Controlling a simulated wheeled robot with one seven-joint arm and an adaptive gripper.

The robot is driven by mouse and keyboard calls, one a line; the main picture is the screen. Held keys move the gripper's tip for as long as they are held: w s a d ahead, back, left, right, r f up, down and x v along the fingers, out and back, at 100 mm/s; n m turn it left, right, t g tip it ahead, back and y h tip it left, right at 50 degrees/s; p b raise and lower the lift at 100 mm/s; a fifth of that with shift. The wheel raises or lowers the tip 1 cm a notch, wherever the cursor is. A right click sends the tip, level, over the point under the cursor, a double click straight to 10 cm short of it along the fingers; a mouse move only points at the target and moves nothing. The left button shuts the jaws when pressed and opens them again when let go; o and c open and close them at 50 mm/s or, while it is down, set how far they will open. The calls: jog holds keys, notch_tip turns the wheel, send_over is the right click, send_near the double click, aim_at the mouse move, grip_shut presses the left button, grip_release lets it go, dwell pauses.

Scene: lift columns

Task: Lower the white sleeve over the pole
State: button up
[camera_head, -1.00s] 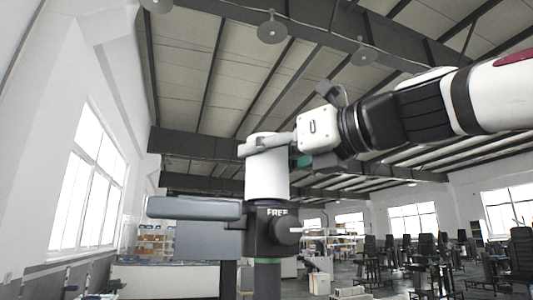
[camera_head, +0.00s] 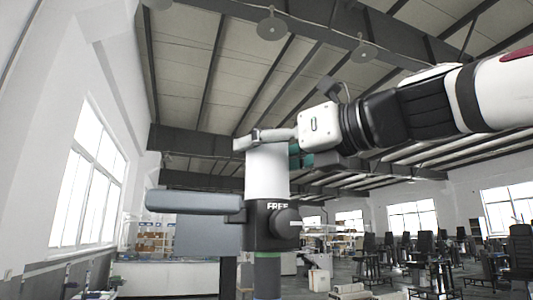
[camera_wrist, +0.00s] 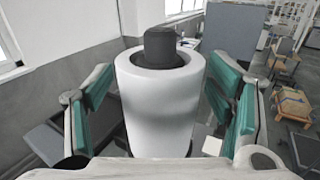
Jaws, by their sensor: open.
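The white sleeve (camera_head: 266,172) stands upright on the black block marked FREE (camera_head: 270,226) in the head view. In the wrist view the sleeve (camera_wrist: 160,108) is around the dark pole (camera_wrist: 160,45), whose rounded top sticks out of the sleeve's opening. My gripper (camera_head: 262,138) is at the sleeve's upper end. In the wrist view my gripper (camera_wrist: 163,105) is open, with a green-padded finger on each side of the sleeve and a visible gap to it. The pole inside the sleeve is hidden.
A grey horizontal arm (camera_head: 193,202) juts left from the block, and a knob (camera_head: 286,223) sits on its right. The column with a green ring (camera_head: 268,262) continues below. Chairs and desks stand far off at right.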

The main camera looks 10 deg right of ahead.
jog(key=v, duration=1.2)
dwell(0.4)
jog(key=w+d+m+t+h, duration=0.5)
jog(key=m+t+h, duration=0.2)
jog(key=m, duration=1.1)
jog(key=w+d+f+m+g+h, duration=0.1)
jog(key=d+f+m+g+h, duration=0.2)
jog(key=f+m, duration=0.4)
jog(key=w+d+f+m+h, duration=0.1)
jog(key=d+f+m+h, duration=0.25)
jog(key=f+m, duration=0.3)
jog(key=s+f+m+g, duration=0.2)
jog(key=f+m+g, duration=0.15)
jog(key=f, duration=0.55)
jog(key=s+f+m+g, duration=0.2)
jog(key=f+m+g, duration=0.15)
jog(key=f, duration=0.45)
jog(key=s+a+f+m+g+y, duration=0.1)
jog(key=s+a+f+m+g, duration=0.1)
jog(key=f, duration=0.5)
jog(key=s+a+f+m+g+y, duration=0.1)
jog(key=s+a+f+m+g, duration=0.2)
jog(key=s+a+f, duration=0.2)
jog(key=s+f, duration=0.2)
jog(key=shift+s+g, duration=0.3)
